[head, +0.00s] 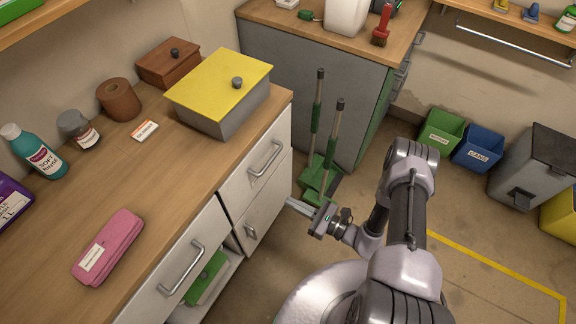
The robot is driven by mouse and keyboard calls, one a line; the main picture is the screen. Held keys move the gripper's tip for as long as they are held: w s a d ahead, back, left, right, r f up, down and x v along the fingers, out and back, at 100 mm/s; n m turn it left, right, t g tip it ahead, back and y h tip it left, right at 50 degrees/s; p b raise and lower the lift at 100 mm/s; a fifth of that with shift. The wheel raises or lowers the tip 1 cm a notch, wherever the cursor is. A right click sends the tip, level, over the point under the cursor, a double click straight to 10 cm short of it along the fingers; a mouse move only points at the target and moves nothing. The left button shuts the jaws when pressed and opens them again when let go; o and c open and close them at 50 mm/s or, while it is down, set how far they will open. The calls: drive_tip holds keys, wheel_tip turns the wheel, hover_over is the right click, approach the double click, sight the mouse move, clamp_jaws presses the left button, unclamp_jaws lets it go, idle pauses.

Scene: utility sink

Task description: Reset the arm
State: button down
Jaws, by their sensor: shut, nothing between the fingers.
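My gripper (301,207) is in the head view, left of the middle of my arm, in front of the white drawer cabinet. Its fingers point left toward the lower drawer (262,203) and look closed and empty. I cannot tell whether the fingertips touch the cabinet front. My arm bends up and back toward the bottom right of the view.
Green-handled brooms (317,130) lean behind my gripper. Bins stand right; floor between is clear.

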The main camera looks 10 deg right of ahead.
wheel_tip(320, 180, up, 12)
drive_tip(key=w+a+n+g+y, duration=0.2)
drive_tip(key=n+g, duration=0.4)
drive_tip(key=s+a+r+n+g+h, duration=0.1)
drive_tip(key=s+r+n+g+h, duration=0.15)
drive_tip(key=r+n, duration=0.4)
drive_tip(key=s+a+r+n+g+h, duration=0.1)
drive_tip(key=s+r+n+g+h, duration=0.2)
drive_tip(key=r, duration=0.7)
drive_tip(key=s+d+r+n+t+h, duration=0.5)
drive_tip(key=s+d+r+t+h, duration=0.1)
drive_tip(key=s+r, duration=0.5)
wheel_tip(320, 180, up, 2)
drive_tip(key=d+h, duration=0.1)
drive_tip(key=h, duration=0.1)
drive_tip(key=shift+s+r+n+h, duration=0.25)
drive_tip(key=shift+s+n+h, duration=0.05)
drive_tip(key=shift+n+h, duration=0.05)
drive_tip(key=shift+d, duration=0.1)
